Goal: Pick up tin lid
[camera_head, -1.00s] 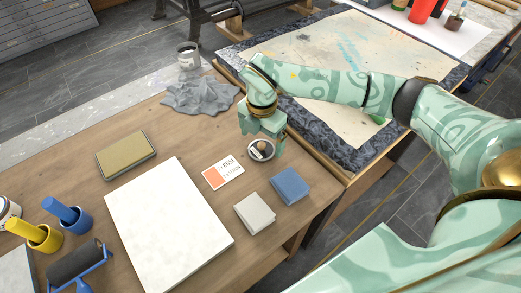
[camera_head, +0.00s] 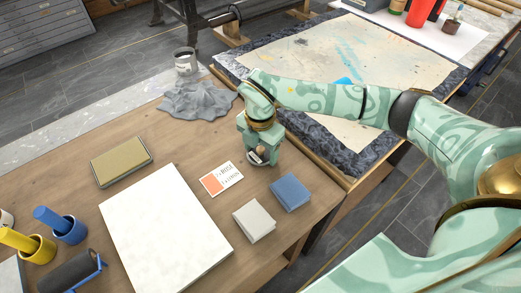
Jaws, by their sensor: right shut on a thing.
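My right gripper (camera_head: 260,155) reaches down over the wooden table near its right edge. It is shut on the tin lid (camera_head: 252,159), a small round lid with a pale rim and a knob. The gripper's fingers cover much of the lid. I cannot tell whether the lid touches the table or is just above it. My left gripper is not in view.
A white and orange card (camera_head: 221,179), a blue block (camera_head: 290,193) and a grey block (camera_head: 254,221) lie close by. A white slab (camera_head: 165,230), a grey cloth (camera_head: 195,100), an olive box (camera_head: 121,162) and a roller (camera_head: 70,272) share the table (camera_head: 190,150).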

